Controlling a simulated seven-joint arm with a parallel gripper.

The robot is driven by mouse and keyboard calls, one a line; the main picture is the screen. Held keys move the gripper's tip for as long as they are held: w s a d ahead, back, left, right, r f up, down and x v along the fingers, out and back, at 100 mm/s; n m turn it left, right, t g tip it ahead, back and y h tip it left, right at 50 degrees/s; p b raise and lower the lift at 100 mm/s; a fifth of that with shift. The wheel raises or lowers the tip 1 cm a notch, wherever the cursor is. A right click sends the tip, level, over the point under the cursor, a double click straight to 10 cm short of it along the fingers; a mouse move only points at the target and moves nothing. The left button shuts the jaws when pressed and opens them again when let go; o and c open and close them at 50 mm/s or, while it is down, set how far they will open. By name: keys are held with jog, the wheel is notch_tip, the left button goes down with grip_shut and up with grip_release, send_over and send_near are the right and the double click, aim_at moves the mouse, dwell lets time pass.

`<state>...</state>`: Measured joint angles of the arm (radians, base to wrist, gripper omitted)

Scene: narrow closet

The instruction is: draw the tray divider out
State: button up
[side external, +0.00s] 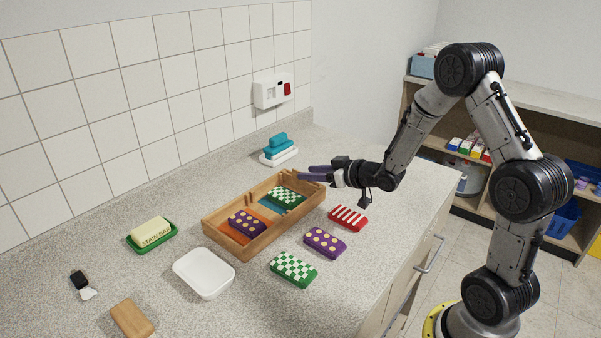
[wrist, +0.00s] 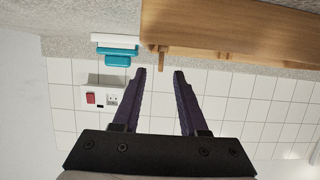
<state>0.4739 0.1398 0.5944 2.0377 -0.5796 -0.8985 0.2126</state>
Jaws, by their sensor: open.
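The wooden tray (side external: 268,244) stands on the counter and its wall fills the upper part of the wrist view (wrist: 230,30). Inside are a purple yellow-dotted block (side external: 247,221), a green-and-white checked block (side external: 287,196), and orange and blue floor sections. A small wooden piece (wrist: 163,58) projects beyond the tray wall in the wrist view; I cannot tell if it is the divider. The divider is not clearly distinguishable in the side view. My gripper (side external: 312,173) is at the tray's far right end, its purple fingers apart and empty (wrist: 161,72).
Red-striped (side external: 347,218), purple dotted (side external: 324,242) and green checked (side external: 293,269) blocks lie in front of the tray. A white dish (side external: 204,273) and a soap dish (side external: 152,235) are at left. Teal and white stacked items (side external: 278,151) stand behind, near the tiled wall.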

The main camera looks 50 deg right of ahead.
aim_at(300, 181)
jog(key=shift+x, duration=2.3)
grip_shut()
jog(key=shift+r, duration=0.1)
